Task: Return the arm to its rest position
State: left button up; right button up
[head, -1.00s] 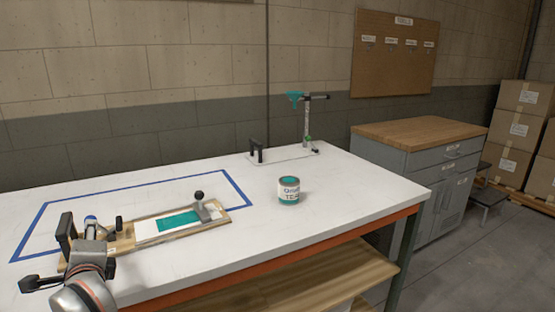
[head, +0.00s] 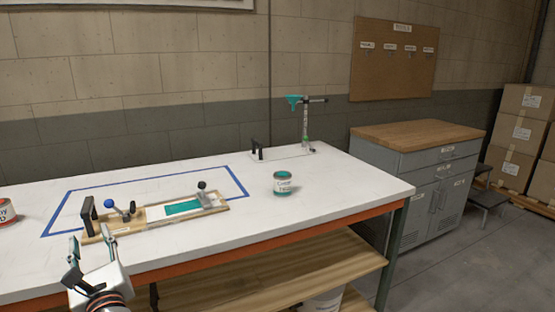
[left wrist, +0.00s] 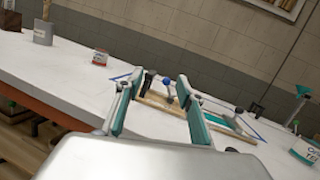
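My left gripper (head: 93,245) is at the lower left of the head view, in front of the table's front edge. It is open, with nothing between its fingers. In the left wrist view the two fingers (left wrist: 155,95) stand wide apart, with the wooden board behind them. The wooden board (head: 155,213) lies on the table with a black handle, a blue-knobbed clamp (head: 124,207) and a teal-patched white card (head: 184,207). My right gripper is not in view.
The white table (head: 330,195) holds a teal-topped can (head: 283,183), a stand with a teal funnel (head: 305,115) and a red-labelled can (head: 5,211). A blue tape outline (head: 150,178) surrounds part of the board. A grey cabinet (head: 420,175) stands to the right.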

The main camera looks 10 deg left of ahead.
pick_arm(q)
jog(key=s+d+f+m+t+h+p, duration=0.1)
jog(key=d+f+m+t+h, duration=0.35)
jog(key=d+m, duration=0.85)
jog(key=s+d+f+m+t+h+p, duration=0.2)
jog(key=d+f+m+h, duration=0.55)
jog(key=m, duration=1.05)
jog(key=s+d+f+m+g+h+p, duration=0.1)
jog(key=s+d+f+m+g+h, duration=0.1)
jog(key=s+f+m+g, duration=0.3)
jog(key=s+d+f+m+g+h+p, duration=0.1)
jog(key=s+d+f+m+g+h, duration=0.2)
jog(key=s+f+m, duration=0.9)
notch_tip(320, 180, down, 6)
jog(key=shift+s+d+f+m+g, duration=0.2)
jog(key=shift+s+d+m+g, duration=0.2)
jog(key=shift+d+m+g, duration=0.7)
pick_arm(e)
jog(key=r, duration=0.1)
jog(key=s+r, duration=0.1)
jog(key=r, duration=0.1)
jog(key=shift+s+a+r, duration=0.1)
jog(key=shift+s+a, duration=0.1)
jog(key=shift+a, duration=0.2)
